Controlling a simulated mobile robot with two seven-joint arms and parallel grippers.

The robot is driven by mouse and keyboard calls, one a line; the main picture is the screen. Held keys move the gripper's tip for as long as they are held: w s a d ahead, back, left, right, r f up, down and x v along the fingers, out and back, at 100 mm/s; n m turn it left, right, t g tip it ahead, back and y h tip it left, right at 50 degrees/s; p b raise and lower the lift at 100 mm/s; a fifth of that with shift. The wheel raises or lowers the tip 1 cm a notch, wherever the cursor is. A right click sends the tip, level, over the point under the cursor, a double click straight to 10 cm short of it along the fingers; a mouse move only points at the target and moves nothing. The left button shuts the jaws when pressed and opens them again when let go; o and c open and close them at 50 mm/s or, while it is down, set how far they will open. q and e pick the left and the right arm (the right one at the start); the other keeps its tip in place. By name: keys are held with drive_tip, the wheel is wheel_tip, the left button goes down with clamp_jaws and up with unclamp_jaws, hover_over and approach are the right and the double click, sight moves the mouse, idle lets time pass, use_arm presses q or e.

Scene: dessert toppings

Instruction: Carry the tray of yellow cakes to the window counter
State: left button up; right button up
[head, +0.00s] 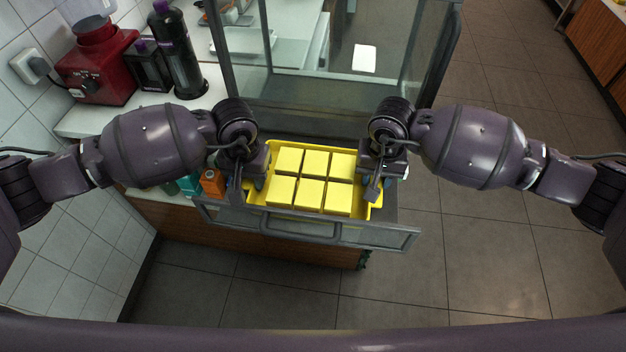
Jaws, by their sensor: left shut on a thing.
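The yellow tray (255,198) lies in the middle of the head view, with several square yellow cakes (312,178) in two rows. It is in or just above the pulled-out, glass-fronted drawer of a display case; I cannot tell whether it touches the bottom. My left gripper (248,186) is at the tray's left end and shut on it. My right gripper (376,188) is at the tray's right end; its fingers are partly hidden, and I cannot tell whether they are closed. The window counter cannot be made out for certain.
The drawer's front with its handle (290,226) stands on the near side of the tray. The glass case (335,85) rises behind. A red blender (95,65), dark bottles (175,55) and an orange container (212,183) are at left. Open tiled floor (490,240) lies right.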

use_arm(q)
clamp_jaws()
use_arm(e)
clamp_jaws()
use_arm(q)
drive_tip(key=shift+r, duration=0.2)
use_arm(e)
drive_tip(key=shift+r, duration=0.25)
